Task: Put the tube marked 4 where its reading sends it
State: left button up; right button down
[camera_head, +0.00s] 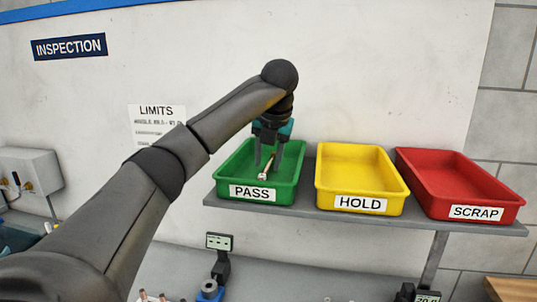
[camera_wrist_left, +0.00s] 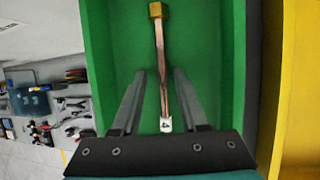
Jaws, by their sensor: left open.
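The copper tube (camera_wrist_left: 162,65) lies in the green PASS tray (camera_head: 232,176), with a brass nut at one end and a white tag at the other. The tag (camera_wrist_left: 166,125) bears a dark mark that looks like a 4. In the head view the tube (camera_head: 266,176) is partly hidden by my fingers. My left gripper (camera_head: 266,160) is open above the tray, pointing down. In the left wrist view its fingers (camera_wrist_left: 160,75) stand on either side of the tube, apart from it. My right gripper is not in view.
The yellow HOLD tray (camera_head: 327,191) and red SCRAP tray (camera_head: 510,210) stand right of PASS on the same grey shelf (camera_head: 310,211); both look empty. A LIMITS sheet (camera_head: 157,122) hangs on the wall, its small print unclear. Gauges with displays (camera_head: 219,242) stand below.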

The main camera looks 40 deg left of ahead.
pick_arm(q)
jog(key=v, duration=0.5)
jog(key=shift+w+d+r, duration=0.1)
jog(key=shift+r, duration=0.25)
jog(key=p+v, duration=0.2)
jog(key=v, duration=0.4)
jog(key=shift+r+p, duration=0.2)
jog(key=shift+p, duration=0.2)
jog(key=shift+s+d+f, duration=0.1)
jog(key=shift+s+d, duration=0.1)
